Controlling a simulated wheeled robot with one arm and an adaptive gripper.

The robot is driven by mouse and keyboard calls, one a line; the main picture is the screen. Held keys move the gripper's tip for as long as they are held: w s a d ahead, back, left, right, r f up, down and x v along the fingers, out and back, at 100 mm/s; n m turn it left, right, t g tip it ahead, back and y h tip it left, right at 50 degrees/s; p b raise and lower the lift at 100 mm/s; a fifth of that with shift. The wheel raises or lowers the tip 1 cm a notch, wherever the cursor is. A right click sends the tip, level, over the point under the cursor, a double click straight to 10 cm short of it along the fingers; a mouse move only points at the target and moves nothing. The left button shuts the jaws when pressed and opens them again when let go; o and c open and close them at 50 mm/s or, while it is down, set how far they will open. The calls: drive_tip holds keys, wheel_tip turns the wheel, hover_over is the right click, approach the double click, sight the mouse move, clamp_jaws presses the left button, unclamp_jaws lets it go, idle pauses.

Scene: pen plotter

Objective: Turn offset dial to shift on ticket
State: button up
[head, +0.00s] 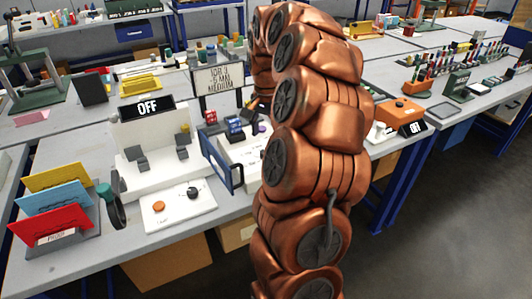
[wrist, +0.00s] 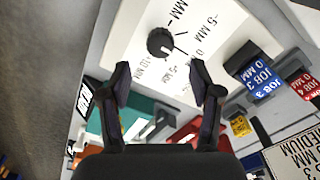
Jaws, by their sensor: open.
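The black offset dial (wrist: 160,42) sits on a white panel (wrist: 130,25) in the wrist view. Marks around it include "-5 MM", "0" and "-10 MM"; the dial's exact setting is too small to tell. My gripper (wrist: 165,88) is open and empty, its two fingers apart just below the dial in the picture and not around it. The ticket board (head: 219,80) stands upright in the head view; it reads like "JOB 3", an MM value and "MEDIUM". Part of it shows in the wrist view (wrist: 295,158). My arm hides my gripper and the dial in the head view.
Blue (wrist: 262,80) and red (wrist: 302,86) job tags stand close right of the panel. A blue frame (head: 222,160) stands left of my arm. A white machine with an "OFF" sign (head: 148,107) and red, blue and yellow folders (head: 55,220) are farther left.

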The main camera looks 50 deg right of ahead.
wheel_tip(320, 180, down, 6)
drive_tip(key=shift+a+f+p, duration=0.1)
drive_tip(key=shift+a+p, duration=0.05)
drive_tip(key=shift+p, duration=0.2)
drive_tip(key=shift+f, duration=0.5)
drive_tip(key=shift+c, duration=0.2)
drive_tip(key=c, duration=1.1)
